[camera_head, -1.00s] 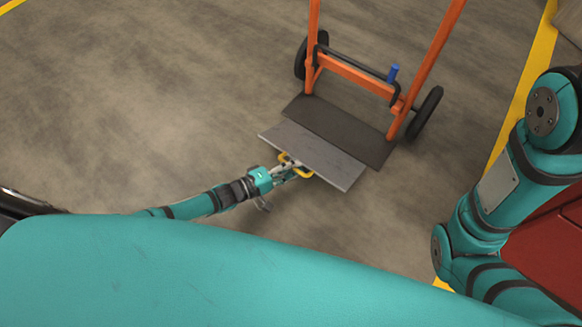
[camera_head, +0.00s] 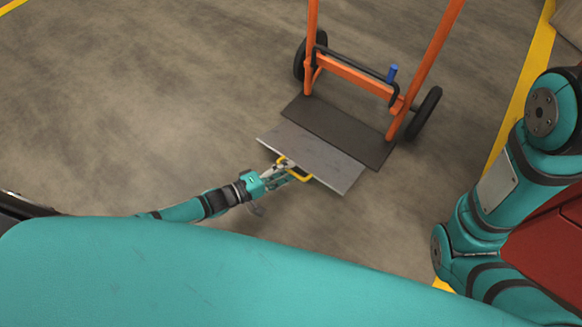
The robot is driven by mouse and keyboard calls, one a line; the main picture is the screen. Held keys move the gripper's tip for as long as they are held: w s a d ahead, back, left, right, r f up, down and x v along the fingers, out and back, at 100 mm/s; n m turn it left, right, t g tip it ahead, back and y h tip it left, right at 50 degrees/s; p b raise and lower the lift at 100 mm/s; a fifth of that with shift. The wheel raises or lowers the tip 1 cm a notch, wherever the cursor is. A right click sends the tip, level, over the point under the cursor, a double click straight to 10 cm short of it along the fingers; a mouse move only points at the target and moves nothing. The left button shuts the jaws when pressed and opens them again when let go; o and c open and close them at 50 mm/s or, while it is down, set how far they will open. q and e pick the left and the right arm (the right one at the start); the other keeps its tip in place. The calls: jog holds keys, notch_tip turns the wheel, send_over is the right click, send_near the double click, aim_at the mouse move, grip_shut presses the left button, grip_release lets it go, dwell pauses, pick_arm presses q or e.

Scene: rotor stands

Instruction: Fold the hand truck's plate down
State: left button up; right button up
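The hand truck (camera_head: 352,74) stands upright with orange rails at the top centre. Its grey plate (camera_head: 312,156) sticks out at the front, low over the floor, beyond a dark flat panel (camera_head: 340,130) at the truck's foot. A yellow handle (camera_head: 302,178) is on the plate's near edge. My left gripper (camera_head: 284,171) is at this handle, its fingers overlapping it in the picture. The fingers are too small to show whether they are closed on the handle. My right gripper is out of view; only part of my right arm shows at the right.
Black wheels (camera_head: 424,113) flank the truck's frame, and a blue knob (camera_head: 392,73) is on its crossbar. Bare floor lies left of the truck. A yellow floor line (camera_head: 530,82) runs along the right, with a red surface (camera_head: 548,245) at lower right.

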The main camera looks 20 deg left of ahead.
pick_arm(q)
jog(key=v, duration=1)
jog(key=shift+d, duration=0.15)
